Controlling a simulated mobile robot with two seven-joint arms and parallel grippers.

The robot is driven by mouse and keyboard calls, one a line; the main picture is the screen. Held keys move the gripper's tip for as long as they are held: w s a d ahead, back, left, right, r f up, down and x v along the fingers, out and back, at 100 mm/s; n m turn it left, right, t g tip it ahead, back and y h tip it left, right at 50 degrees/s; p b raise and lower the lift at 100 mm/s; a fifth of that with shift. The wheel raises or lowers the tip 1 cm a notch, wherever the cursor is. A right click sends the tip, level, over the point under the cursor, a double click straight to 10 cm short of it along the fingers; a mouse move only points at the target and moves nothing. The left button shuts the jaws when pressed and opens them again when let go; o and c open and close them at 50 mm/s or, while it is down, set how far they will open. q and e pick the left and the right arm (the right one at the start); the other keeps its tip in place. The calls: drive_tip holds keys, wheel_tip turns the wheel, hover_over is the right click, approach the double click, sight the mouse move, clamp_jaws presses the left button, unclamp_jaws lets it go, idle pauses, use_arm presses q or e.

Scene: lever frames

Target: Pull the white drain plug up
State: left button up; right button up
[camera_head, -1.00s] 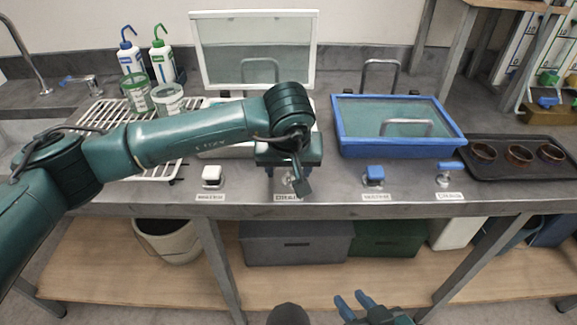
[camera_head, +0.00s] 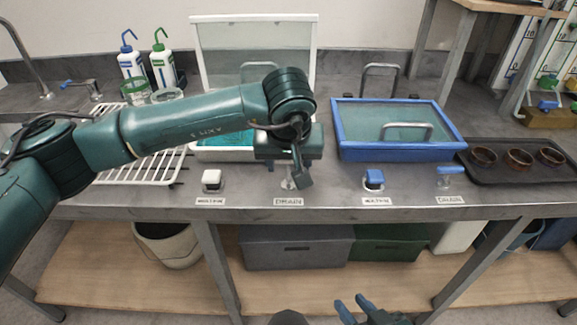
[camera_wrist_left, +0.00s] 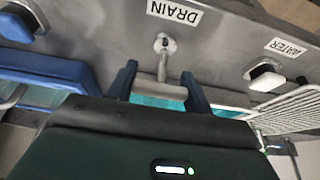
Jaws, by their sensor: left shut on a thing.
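The white drain plug shows in the left wrist view as a pale crossbar handle (camera_wrist_left: 160,88) on a short metal stem. The stem meets a round fitting in the counter, beside a DRAIN label (camera_wrist_left: 174,12). My left gripper (camera_wrist_left: 158,84) has one finger at each end of the crossbar and is shut on it. In the head view, my left gripper (camera_head: 290,165) is over the counter in front of the white-framed basin (camera_head: 200,150), and it mostly hides the plug. My right gripper (camera_head: 354,304) is low at the bottom edge, its fingers apart and empty.
The white-framed lid (camera_head: 255,18) stands raised behind the basin. A white-topped WATER knob (camera_head: 211,178) is left of my left gripper. A blue knob (camera_head: 374,177), a blue drain handle (camera_head: 450,171) and a closed blue-framed basin (camera_head: 395,153) are to the right. A wire rack (camera_head: 135,175) is left.

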use_arm(q)
drive_tip(key=o, duration=1.4)
drive_tip(key=v, duration=1.3)
drive_tip(key=shift+s+b, duration=0.1)
drive_tip(key=shift+b, duration=0.2)
